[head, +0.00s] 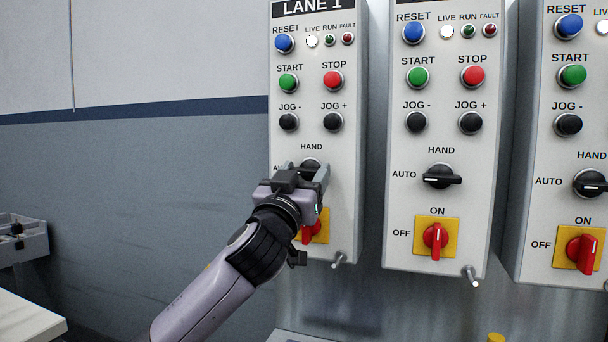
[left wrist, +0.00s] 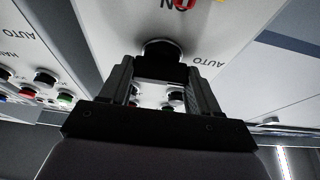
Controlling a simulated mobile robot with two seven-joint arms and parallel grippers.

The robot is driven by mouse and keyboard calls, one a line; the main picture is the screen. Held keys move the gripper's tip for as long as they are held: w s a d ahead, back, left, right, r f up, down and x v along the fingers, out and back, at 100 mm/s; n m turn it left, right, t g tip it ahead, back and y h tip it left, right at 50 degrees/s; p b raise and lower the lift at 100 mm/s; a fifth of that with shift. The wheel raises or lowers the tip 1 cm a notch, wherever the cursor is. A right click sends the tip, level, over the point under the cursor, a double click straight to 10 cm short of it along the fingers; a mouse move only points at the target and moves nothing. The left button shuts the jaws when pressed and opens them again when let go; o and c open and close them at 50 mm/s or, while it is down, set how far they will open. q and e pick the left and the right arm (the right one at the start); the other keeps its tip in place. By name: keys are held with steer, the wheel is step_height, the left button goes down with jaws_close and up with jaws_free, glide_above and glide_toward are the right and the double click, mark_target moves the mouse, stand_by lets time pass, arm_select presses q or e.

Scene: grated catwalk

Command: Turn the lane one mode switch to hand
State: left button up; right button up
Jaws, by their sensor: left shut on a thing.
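The lane one mode switch (head: 310,164) is a black rotary knob on the LANE 1 panel (head: 345,190). HAND is printed above it, and the AUTO label at its left is mostly hidden by my gripper. My left gripper (head: 306,174) is shut on this knob, one finger on each side. In the left wrist view the dark knob (left wrist: 162,47) shows just beyond the fingers (left wrist: 160,82). The knob's pointer is hidden, so I cannot tell which way it points. My right gripper is not in view.
A red OFF/ON switch on a yellow plate (head: 324,228) sits just below, partly behind my gripper. JOG buttons (head: 289,122) are above. Two similar panels (head: 442,230) stand to the right. A metal stub (head: 339,259) sticks out at the panel's bottom. The wall at left is clear.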

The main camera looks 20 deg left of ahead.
arm_select(q)
steer(key=m+h+p, duration=0.1)
steer(key=m+p, duration=0.2)
steer(key=m+g+h+p, duration=0.1)
steer(key=m+h+p, duration=0.1)
steer(key=m+p, duration=0.1)
steer(key=m+h+p, duration=0.1)
steer(key=m+p, duration=0.2)
steer(key=shift+a+r+g+h, duration=0.1)
steer(key=shift+r+g+h, duration=0.2)
steer(key=shift+r+h, duration=0.1)
steer(key=m+p, duration=0.2)
steer(key=p, duration=0.1)
steer(key=m+g+h+p, duration=0.1)
steer(key=m+p, duration=0.2)
steer(key=shift+h+p, duration=0.3)
steer(key=m+g+p, duration=0.1)
steer(key=m+p, duration=0.2)
steer(key=p, duration=0.1)
steer(key=shift+g+h, duration=0.3)
steer(key=m, duration=0.1)
steer(key=m+p, duration=0.1)
steer(key=shift+a+f+m+g, duration=0.1)
steer(key=shift+f+m+g, duration=0.1)
steer(key=shift+m+g, duration=0.2)
steer(key=shift+f+m+g+p, duration=0.1)
steer(key=shift+m+g+p, duration=0.35)
steer(key=shift+m, duration=0.75)
steer(key=o, duration=1.1)
steer(key=shift+c, duration=0.2)
